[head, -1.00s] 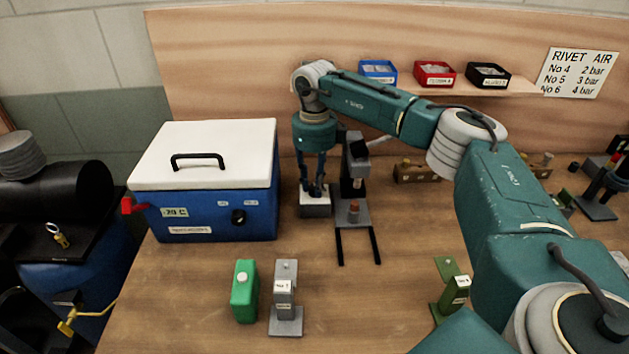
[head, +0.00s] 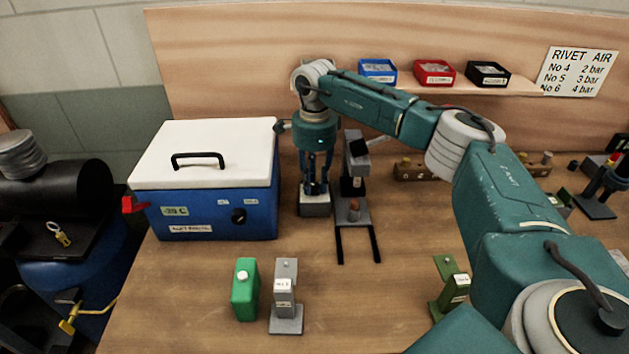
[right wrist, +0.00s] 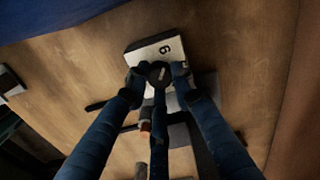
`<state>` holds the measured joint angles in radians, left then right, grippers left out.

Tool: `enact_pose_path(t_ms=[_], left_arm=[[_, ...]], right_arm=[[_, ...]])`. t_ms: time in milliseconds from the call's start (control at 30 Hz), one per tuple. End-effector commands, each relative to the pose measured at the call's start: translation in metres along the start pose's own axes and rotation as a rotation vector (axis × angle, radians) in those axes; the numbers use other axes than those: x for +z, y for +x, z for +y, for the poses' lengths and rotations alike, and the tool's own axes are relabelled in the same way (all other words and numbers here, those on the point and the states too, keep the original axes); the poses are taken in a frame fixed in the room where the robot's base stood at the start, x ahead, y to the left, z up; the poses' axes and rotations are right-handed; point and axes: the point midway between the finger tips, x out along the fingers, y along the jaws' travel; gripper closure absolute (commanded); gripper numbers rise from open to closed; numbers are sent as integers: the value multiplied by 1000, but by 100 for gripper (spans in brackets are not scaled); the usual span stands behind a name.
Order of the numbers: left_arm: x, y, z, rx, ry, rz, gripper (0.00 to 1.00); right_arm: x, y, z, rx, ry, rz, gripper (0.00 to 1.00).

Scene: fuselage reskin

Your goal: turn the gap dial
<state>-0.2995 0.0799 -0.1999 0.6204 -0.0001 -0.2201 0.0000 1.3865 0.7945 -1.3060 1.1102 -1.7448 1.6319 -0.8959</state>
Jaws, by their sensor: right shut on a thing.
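My right gripper (head: 315,188) points straight down at the small pale dial block (head: 314,207) between the blue chest and the grey press. In the right wrist view its fingertips (right wrist: 158,72) are shut on the dark round gap dial (right wrist: 160,75). A pale pointer mark shows on the dial. The block's white top face (right wrist: 146,50) also shows there, with a figure that looks like 6; other markings are hidden by the fingers. The grey press (head: 355,185) with two dark rails stands just right of the block. My left gripper is not in view.
The blue chest (head: 215,210) with a white lid stands close on the left. A green bottle (head: 245,290) and a grey gauge stand (head: 285,295) are in front. A green stand (head: 452,290) is at front right. Bins line the shelf behind. The front middle table is clear.

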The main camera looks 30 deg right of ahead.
Motion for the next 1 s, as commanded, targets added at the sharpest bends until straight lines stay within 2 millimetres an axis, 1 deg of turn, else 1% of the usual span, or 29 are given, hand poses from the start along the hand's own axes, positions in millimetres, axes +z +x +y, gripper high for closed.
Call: enact_pose_path(t_ms=[300,767,800,900,1000], left_arm=[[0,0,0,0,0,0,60],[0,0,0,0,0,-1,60],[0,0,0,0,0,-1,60],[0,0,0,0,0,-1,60],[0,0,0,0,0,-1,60]], right_arm=[[0,-2,-2,-5,-95,-1,100],[0,-2,-2,-6,-109,-1,100],[0,-2,-2,-6,-109,-1,74],[0,-2,-2,-5,-109,-1,57],[0,-1,-1,-4,-109,-1,57]])
